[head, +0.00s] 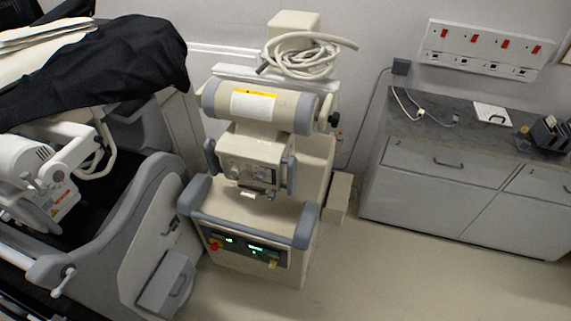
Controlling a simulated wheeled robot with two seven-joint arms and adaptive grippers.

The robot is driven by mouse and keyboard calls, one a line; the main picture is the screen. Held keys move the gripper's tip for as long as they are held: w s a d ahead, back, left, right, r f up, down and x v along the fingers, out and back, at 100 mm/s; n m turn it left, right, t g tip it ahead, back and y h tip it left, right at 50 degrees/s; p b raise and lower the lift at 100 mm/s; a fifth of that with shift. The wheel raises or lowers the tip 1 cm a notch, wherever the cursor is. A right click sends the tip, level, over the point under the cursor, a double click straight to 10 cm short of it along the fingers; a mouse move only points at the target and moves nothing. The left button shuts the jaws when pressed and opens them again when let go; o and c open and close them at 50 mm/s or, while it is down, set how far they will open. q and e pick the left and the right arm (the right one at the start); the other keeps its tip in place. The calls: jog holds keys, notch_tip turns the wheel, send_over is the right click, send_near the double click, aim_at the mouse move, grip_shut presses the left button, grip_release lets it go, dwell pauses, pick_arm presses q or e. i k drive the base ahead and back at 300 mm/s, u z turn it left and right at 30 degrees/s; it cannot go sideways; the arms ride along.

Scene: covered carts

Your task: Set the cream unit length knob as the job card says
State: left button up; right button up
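The cream unit (262,222) stands on the floor in the middle of the head view. Its grey-ended cylinder (292,110) carries a label with a yellow strip (254,104). Below the cylinder is a box-shaped head (253,158) with small round knobs (234,171) on its front face. Which one is the length knob, and its setting, are too small to tell. A dark panel low on the front has green displays (229,240), a red button (214,245) and an orange one (272,264). No job card can be made out for sure. Neither gripper is in view.
A grey and white machine (140,235), partly under a black cover (110,65), stands close on the left. A coiled pale cable (305,55) lies on top of the cream unit. Grey cabinets (440,190) line the right wall. The floor (430,280) at front right is clear.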

aim_at(259, 176)
jog(key=k, duration=1.3)
jog(key=u, duration=0.55)
jog(key=i, duration=0.55)
jog(key=u, duration=0.85)
jog(key=i, duration=0.75)
jog(key=z, duration=0.6)
jog(key=i, duration=0.75)
jog(key=z, duration=0.75)
